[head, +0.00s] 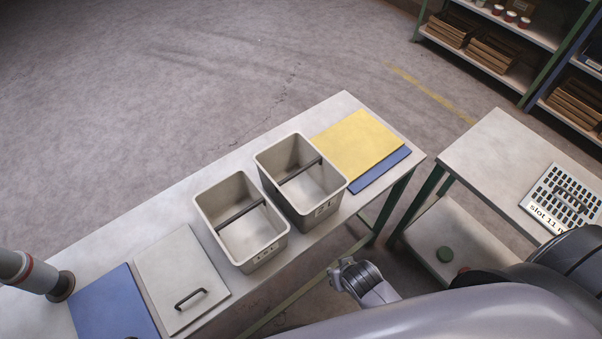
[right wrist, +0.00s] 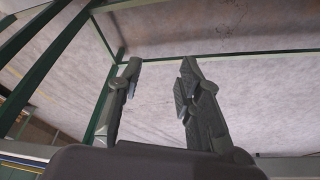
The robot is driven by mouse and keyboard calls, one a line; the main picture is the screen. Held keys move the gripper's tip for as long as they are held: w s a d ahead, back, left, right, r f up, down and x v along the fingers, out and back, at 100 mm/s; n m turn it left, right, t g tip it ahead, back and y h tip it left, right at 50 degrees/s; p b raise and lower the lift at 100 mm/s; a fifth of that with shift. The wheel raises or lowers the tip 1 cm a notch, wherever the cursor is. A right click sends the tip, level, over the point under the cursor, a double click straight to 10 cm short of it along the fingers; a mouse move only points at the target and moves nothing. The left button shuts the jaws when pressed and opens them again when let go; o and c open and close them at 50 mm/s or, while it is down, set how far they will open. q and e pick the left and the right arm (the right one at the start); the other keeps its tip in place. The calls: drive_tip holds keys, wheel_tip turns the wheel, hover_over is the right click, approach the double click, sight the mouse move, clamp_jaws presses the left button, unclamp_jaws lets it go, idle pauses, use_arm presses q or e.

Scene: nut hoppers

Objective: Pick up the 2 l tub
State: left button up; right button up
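Two open grey square tubs stand upright side by side on the pale table. My right gripper (head: 345,276) is low in front of the table, apart from both tubs. In the right wrist view its two fingers (right wrist: 158,80) are apart with nothing between them. My left gripper does not show.
The pale table (head: 110,247) also holds a grey lid (head: 170,265) with a dark handle, blue sheets (head: 112,305) and a yellow sheet (head: 358,143). A second table (head: 490,150) with a slotted tray (head: 565,195) stands right. Green table legs (head: 400,205) are near my right gripper.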

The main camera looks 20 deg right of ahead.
sight(301, 172)
wheel_tip(301, 172, up, 22)
drive_tip(key=w+m+t+h+p, duration=0.1)
drive_tip(key=w+m+t+p, duration=0.15)
drive_tip(key=m+p, duration=0.2)
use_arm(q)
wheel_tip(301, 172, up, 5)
use_arm(e)
drive_tip(key=w+a+r+m+t, duration=0.6)
drive_tip(key=a+m, duration=0.1)
drive_tip(key=m, duration=0.4)
drive_tip(key=shift+g, duration=0.25)
drive_tip(key=b+x, duration=0.3)
drive_tip(key=x, duration=0.8)
drive_tip(key=shift+w+d+f, duration=0.1)
drive_tip(key=shift+d+f, duration=0.05)
drive_tip(key=x, duration=0.2)
drive_tip(key=b+x, duration=0.1)
drive_tip(key=x, duration=0.2)
drive_tip(key=shift+w+d+f+b, duration=0.15)
drive_tip(key=shift+w+d+b, duration=0.1)
drive_tip(key=shift+d+b, duration=0.15)
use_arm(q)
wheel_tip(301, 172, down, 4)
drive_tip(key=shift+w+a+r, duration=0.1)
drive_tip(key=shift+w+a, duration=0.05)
use_arm(e)
drive_tip(key=shift+s, duration=0.1)
drive_tip(key=shift+c, duration=0.4)
clamp_jaws()
